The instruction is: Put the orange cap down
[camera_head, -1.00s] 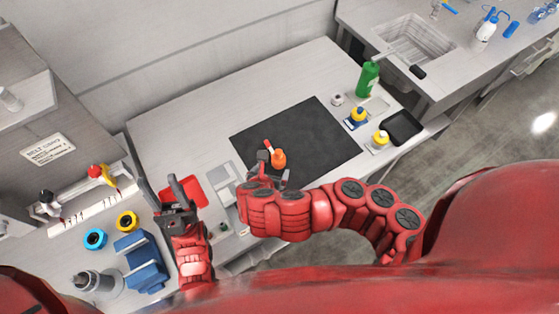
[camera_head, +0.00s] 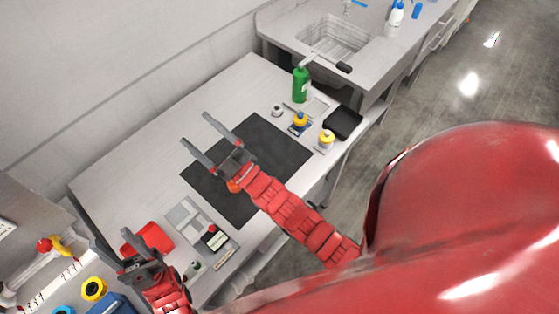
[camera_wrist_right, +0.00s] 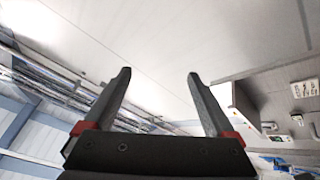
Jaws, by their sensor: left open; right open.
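My right gripper (camera_head: 194,128) is open above the black mat (camera_head: 265,150), its fingers pointing to the upper left. The right wrist view shows nothing between its fingers (camera_wrist_right: 158,75). A small orange patch (camera_head: 233,186) shows beside my right wrist; it seems to be the orange item on the mat, mostly hidden by my arm. A small red-orange round piece (camera_head: 211,229) sits on a dark pad at the grey tray (camera_head: 184,216); I cannot tell whether it is the orange cap. My left gripper (camera_head: 120,243) is open and empty by the red tray (camera_head: 157,237).
A green bottle (camera_head: 300,85), two yellow-topped bottles (camera_head: 299,119) (camera_head: 326,138) and a black tray (camera_head: 343,122) stand at the table's right end. A sink (camera_head: 335,42) lies beyond. The far left of the table (camera_head: 130,170) is clear.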

